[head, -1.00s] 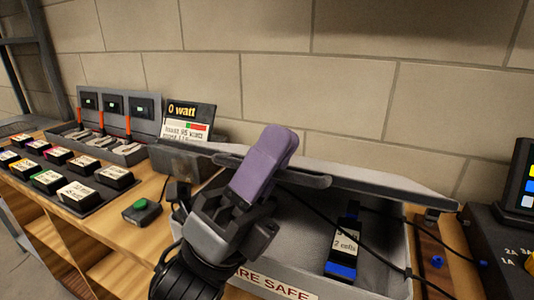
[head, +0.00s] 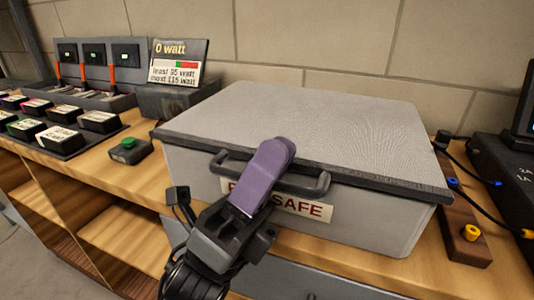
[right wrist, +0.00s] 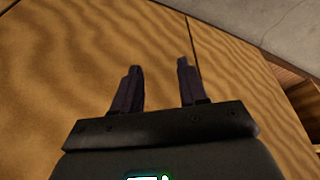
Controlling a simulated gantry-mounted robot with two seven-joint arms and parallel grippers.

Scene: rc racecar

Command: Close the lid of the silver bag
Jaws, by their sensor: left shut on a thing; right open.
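The silver bag (head: 370,215) is a grey box on the wooden bench, with a "FIRE SAFE" style label partly hidden on its front. Its grey lid (head: 310,125) lies flat over the top, and a dark handle (head: 310,187) sticks out from the lid's front edge. My left gripper (head: 268,165), with purple fingers, is shut on the handle at the front of the bag. My right gripper (right wrist: 160,85) shows in the right wrist view, open and empty, its two dark fingers apart in front of a wood surface. The inside of the bag is hidden.
A green-button box (head: 128,148) stands left of the bag. Behind it are a watt display (head: 178,65) and a rack with several orange-marked parts. Labelled blocks (head: 62,138) lie at the left. A wooden block with terminals (head: 462,225) and cables is at the right.

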